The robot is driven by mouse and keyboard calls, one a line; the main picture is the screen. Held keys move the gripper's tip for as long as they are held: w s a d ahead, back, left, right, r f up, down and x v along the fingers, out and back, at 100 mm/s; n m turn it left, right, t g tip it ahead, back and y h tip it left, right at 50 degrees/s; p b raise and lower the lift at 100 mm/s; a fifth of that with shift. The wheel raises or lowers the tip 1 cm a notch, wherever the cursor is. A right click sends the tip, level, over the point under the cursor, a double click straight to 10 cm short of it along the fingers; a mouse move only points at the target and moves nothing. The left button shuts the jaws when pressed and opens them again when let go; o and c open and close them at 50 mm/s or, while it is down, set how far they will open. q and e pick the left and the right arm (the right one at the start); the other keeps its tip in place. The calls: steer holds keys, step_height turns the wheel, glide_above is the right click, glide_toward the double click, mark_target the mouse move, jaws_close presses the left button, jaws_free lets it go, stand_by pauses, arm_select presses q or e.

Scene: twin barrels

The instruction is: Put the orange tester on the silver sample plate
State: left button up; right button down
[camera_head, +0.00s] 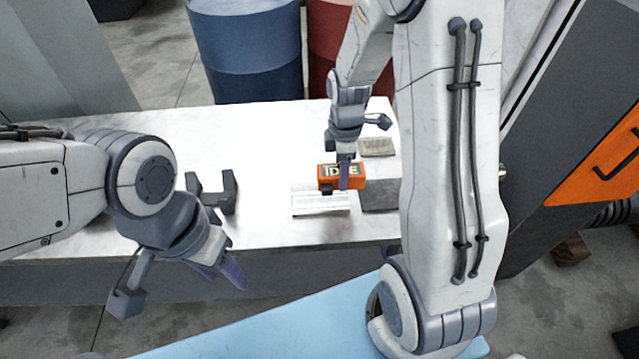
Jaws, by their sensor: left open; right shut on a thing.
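The orange tester (327,172), with pale lettering on its face, is in the middle of the camera_head view. My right gripper (344,185) points down and is shut on it. The tester appears over the back edge of a pale silver plate (318,206) on the white table; I cannot tell whether it touches the plate. The tester hides part of that back edge. My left gripper (222,274) is open and empty, in front of the table at the lower left.
The white table (260,140) has a dark grey cradle-like object (213,194) on the left. Blue (248,50) and red (325,40) barrels stand behind the table.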

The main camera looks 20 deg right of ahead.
steer(key=w+a+f, duration=0.1)
steer(key=w+a, duration=0.1)
steer(key=w+a+f+p, duration=0.1)
steer(key=w+f, duration=0.1)
steer(key=shift+a+f, duration=0.1)
steer(key=shift+a, duration=0.3)
step_height(320, 180, down, 4)
steer(key=shift+r+p, duration=0.15)
steer(key=shift+p, duration=0.35)
steer(key=shift+f, duration=0.25)
steer(key=shift+f, duration=0.15)
steer(key=shift+c, duration=0.6)
jaws_free()
